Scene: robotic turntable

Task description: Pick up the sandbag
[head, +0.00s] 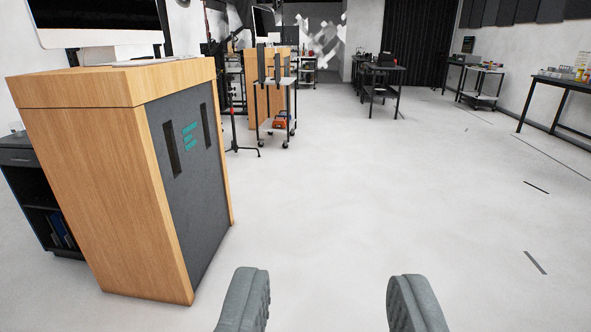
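My gripper (328,300) shows at the bottom of the head view. Its two grey padded fingers are wide apart with only pale floor between them, so it is open and empty. I cannot make out a sandbag in this view. A small orange-red item (281,119) sits on the lower shelf of a wheeled cart (277,85) in the middle distance. It is too small to tell what it is.
A wooden podium (105,190) with a monitor (97,22) stands close on the left. A stand (235,110) is beside the cart. Tables (381,72) stand at the back and a workbench (562,84) at the right. The pale floor (400,190) ahead is clear.

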